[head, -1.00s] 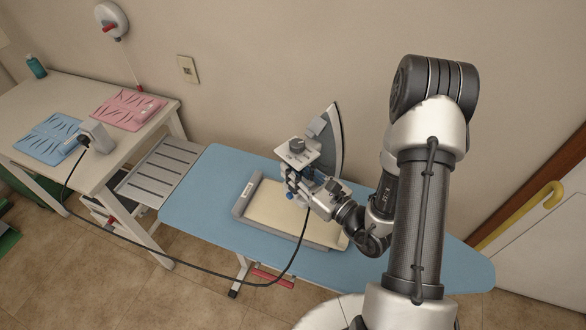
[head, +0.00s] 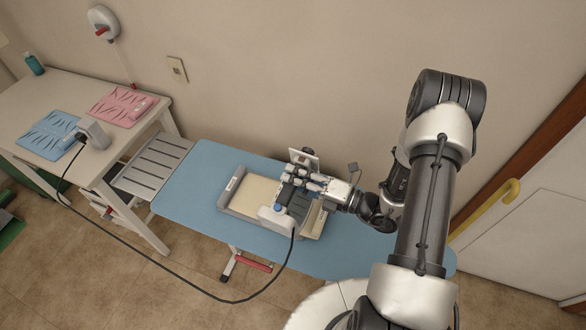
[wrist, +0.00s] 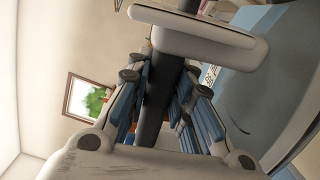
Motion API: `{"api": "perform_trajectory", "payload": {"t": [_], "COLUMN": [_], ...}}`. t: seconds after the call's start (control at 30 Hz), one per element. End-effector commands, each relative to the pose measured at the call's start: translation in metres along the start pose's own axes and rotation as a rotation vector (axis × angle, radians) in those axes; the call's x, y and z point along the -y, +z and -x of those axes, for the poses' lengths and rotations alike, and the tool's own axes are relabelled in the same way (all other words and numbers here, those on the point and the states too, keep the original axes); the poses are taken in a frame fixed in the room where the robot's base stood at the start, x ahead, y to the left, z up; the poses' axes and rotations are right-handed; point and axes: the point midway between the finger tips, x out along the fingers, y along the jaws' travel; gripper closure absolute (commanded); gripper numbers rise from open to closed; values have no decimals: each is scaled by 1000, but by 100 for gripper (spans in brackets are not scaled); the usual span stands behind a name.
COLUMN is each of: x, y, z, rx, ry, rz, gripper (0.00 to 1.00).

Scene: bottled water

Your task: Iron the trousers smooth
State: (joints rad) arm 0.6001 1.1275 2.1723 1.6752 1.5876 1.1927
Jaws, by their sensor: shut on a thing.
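My gripper (head: 297,188) is shut on the dark handle of the iron (head: 273,219); the handle (wrist: 160,75) shows between the blue finger pads in the wrist view. The iron is over the right part of a beige panel (head: 255,190) with a grey border, its white heel toward the front. Its soleplate is hidden, so I cannot tell whether it touches the panel. The panel, which may be the trousers, lies on the blue ironing board (head: 187,190). My gripper and the iron cover part of it.
The cord (head: 170,268) runs from the iron to a grey box (head: 97,134) on the left table (head: 50,90). Folded pink (head: 120,105) and blue (head: 47,135) pieces lie there. A slatted rest (head: 152,167) adjoins the board. The board's left end is clear.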

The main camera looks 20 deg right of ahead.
Motion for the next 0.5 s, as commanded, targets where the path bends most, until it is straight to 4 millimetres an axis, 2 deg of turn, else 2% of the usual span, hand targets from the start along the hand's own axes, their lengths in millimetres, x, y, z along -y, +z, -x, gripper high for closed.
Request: {"api": "perform_trajectory", "payload": {"t": [0.03,0.2,0.5], "x": [-6,-6,3], "y": [1,-4,-7], "z": [2,6,8], "rx": [-14,-60,-78], "ry": [9,14,15], "rz": [-50,-173,-217], "gripper": [100,100,100]}}
